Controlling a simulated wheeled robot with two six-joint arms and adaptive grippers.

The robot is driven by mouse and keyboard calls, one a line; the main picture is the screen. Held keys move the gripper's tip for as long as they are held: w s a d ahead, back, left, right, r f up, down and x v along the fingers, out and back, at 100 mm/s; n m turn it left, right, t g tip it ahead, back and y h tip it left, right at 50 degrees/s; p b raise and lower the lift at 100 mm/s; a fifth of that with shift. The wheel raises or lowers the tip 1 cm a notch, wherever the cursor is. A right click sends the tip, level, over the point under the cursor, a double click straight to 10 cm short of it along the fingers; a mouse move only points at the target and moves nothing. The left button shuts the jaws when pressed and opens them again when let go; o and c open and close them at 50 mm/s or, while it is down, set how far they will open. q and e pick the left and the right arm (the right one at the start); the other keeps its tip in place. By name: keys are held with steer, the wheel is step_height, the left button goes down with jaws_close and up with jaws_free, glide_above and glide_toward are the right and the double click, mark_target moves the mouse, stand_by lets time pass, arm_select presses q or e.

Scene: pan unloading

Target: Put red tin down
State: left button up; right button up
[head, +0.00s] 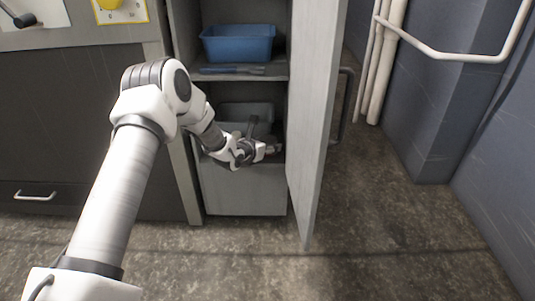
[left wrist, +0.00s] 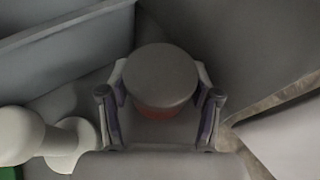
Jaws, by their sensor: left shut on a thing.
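My left gripper (head: 270,149) reaches into the open cabinet, at the opening of a grey bin (head: 243,190) in the lower compartment. In the left wrist view, its two fingers (left wrist: 159,112) are closed on either side of the red tin (left wrist: 160,80). The tin shows a round grey top and a strip of red side below it. In the head view I cannot make out the tin. Whether the tin touches the surface under it is hidden. My right gripper is in neither view.
The cabinet door (head: 317,110) stands open just right of my left gripper. A blue tub (head: 238,44) sits on the upper shelf. In the left wrist view, a pale knobbed object (left wrist: 20,135) lies at lower left, with a green patch below it. The floor in front is clear.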

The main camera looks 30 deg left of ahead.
arm_select(q)
steer(key=shift+r, duration=0.1)
steer(key=o, duration=1.3)
steer(key=shift+c, duration=0.2)
